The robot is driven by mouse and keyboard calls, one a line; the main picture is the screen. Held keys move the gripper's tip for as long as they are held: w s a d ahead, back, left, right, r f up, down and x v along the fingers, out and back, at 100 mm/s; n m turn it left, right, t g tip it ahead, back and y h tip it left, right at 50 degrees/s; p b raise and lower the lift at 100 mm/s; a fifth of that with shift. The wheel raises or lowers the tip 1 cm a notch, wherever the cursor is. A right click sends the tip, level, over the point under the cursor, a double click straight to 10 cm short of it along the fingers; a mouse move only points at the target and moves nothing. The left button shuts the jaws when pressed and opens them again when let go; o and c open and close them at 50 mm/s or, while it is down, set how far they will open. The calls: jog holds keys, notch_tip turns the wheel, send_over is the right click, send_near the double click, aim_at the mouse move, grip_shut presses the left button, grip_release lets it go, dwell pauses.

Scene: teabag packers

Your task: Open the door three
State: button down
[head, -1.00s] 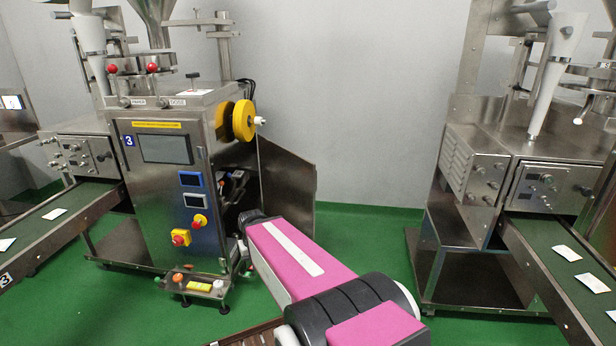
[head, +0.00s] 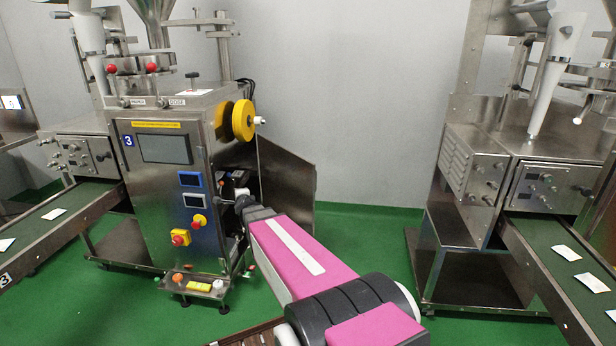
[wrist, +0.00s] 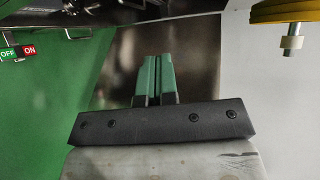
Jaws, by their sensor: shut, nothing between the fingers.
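The machine marked 3 (head: 160,195) stands at the left in the head view. Its steel side door (head: 285,180) stands swung well out to the right, leaving the side opening with dark inner parts exposed. My gripper (head: 226,201) is at this opening, in front of the door. In the wrist view my shut green fingers (wrist: 158,78) point toward a blurred brownish metal panel (wrist: 205,60), likely the door. Nothing shows between the fingers. I cannot tell whether they touch the door.
Yellow discs (head: 243,120) project from the machine's upper right side. A low tray with knobs (head: 195,288) sits at its front foot. Another packing machine with a conveyor (head: 540,265) stands at the right. Green floor (head: 370,240) lies clear between the machines.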

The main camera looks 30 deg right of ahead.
jog(key=w+d+r+m+t+h, duration=0.2)
jog(key=w+d+r+m+h, duration=0.1)
jog(key=d+m+h, duration=0.3)
jog(key=m+g+h, duration=1.1)
jog(key=m+g, duration=0.2)
jog(key=m, duration=1.3)
send_near(312, 173)
jog(key=x, duration=0.7)
jog(key=shift+d, duration=0.3)
